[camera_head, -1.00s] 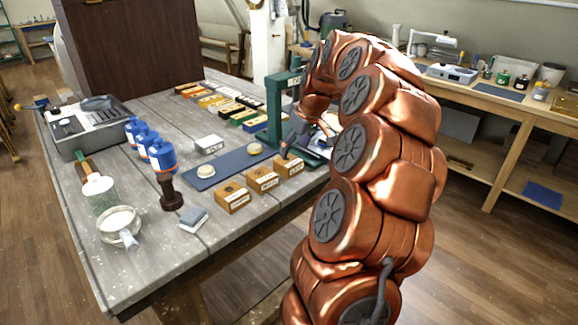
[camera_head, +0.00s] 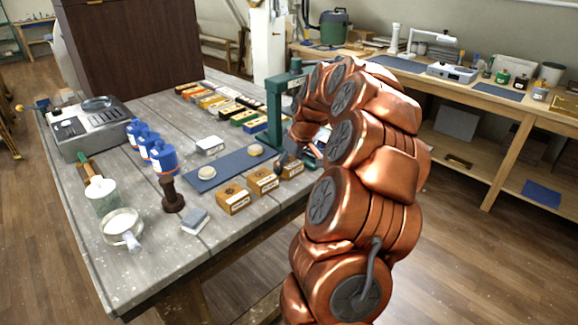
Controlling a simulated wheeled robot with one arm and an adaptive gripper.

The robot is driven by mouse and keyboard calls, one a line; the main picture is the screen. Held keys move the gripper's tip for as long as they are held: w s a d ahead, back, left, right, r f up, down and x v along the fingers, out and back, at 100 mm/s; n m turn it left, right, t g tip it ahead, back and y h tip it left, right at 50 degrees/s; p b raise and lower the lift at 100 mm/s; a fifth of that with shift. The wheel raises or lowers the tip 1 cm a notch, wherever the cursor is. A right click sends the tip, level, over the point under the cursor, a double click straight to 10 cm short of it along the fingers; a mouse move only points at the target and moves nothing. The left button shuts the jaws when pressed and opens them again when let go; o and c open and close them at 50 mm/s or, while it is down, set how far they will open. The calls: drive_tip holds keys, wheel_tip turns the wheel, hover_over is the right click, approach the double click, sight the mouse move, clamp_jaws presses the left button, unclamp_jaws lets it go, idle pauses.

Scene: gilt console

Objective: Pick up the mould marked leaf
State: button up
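Three small wooden blocks with dark round marks and white labels stand in a row near the table's right edge: a near block (camera_head: 234,200), a middle block (camera_head: 262,181) and a far block (camera_head: 291,169). They look like the moulds, but the labels are too small to read, so I cannot tell which is marked leaf. My gripper (camera_head: 281,160) reaches down from my copper arm, just above and behind the middle and far blocks. It is small and dark here; I cannot tell whether its fingers are open or touch a block.
A blue mat (camera_head: 222,171) with two pale round pieces lies behind the blocks. A green press (camera_head: 276,107) stands close behind my gripper. A dark wooden stand (camera_head: 171,194), a grey block (camera_head: 194,220) and blue-labelled bottles (camera_head: 162,155) are to the left.

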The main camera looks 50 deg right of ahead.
drive_tip(key=c, duration=0.6)
